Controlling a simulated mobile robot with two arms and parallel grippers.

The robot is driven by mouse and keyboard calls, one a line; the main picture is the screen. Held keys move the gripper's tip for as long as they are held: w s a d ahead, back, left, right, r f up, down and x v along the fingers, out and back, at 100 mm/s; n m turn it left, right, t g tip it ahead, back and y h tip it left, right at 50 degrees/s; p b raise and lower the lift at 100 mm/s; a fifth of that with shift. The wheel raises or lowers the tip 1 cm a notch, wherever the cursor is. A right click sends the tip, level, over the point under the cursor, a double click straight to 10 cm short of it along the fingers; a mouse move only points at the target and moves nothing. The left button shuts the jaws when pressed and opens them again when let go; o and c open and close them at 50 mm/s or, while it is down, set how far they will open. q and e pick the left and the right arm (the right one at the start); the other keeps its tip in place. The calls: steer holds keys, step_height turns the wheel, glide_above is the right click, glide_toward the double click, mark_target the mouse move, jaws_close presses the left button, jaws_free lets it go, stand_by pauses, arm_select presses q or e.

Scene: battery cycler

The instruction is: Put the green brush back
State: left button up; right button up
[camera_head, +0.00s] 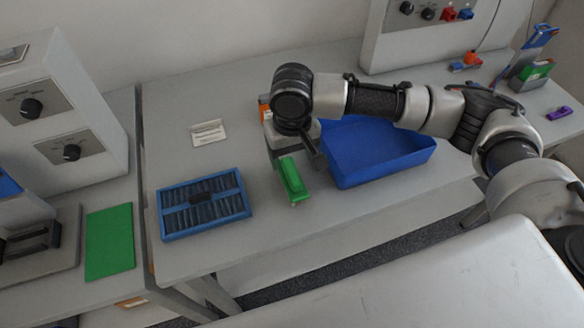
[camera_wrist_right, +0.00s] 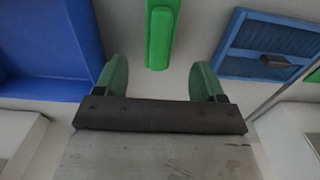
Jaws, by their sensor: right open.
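The green brush (camera_head: 291,178) lies on the grey table between the blue slotted rack and the blue bin. In the right wrist view the brush (camera_wrist_right: 160,35) is a long green bar, in line with the gap between my fingers and beyond their tips. My right gripper (camera_wrist_right: 160,78) is open and empty. In the head view the right gripper (camera_head: 293,150) is above and behind the brush, partly hiding its far end. I cannot tell the exact height between them. My left gripper is not in view.
The blue bin (camera_head: 425,155) stands close to the right of the brush. The blue rack (camera_head: 205,232) lies to its left, with a white card stand (camera_head: 208,138) behind. A green mat (camera_head: 110,241) lies on the left bench. The table front is clear.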

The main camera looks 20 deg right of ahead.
mark_target(292, 172)
steer(key=shift+r, duration=1.7)
